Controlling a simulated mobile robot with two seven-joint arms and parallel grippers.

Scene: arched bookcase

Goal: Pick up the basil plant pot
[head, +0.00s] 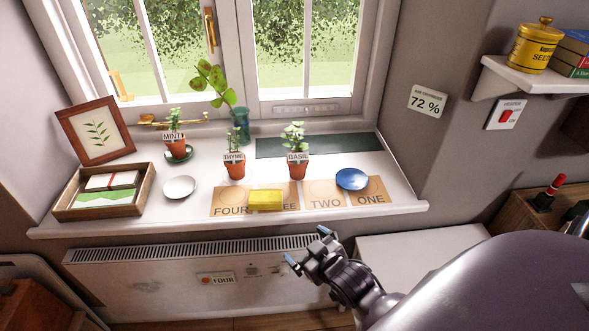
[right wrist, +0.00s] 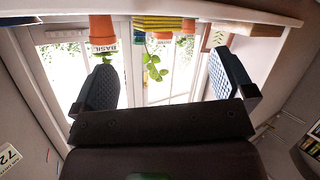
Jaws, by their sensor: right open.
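The basil plant pot (head: 298,171) is a small terracotta pot with a white BASIL label and green leaves. It stands upright on the white windowsill (head: 130,212), right of the thyme pot (head: 235,170). My right gripper (head: 308,247) is open and empty, in front of and below the sill's front edge, apart from the pot. In the right wrist view, which is upside down, the basil pot (right wrist: 102,29) shows at the upper left, beyond one finger of the right gripper (right wrist: 161,62). My left gripper is in neither view.
A yellow block (head: 265,199) lies on numbered cards in front of the pots. A blue dish (head: 352,179) is to the right, a white dish (head: 180,187) to the left. The mint pot (head: 175,143) and a glass vase (head: 240,124) stand behind. A radiator (head: 180,280) is below.

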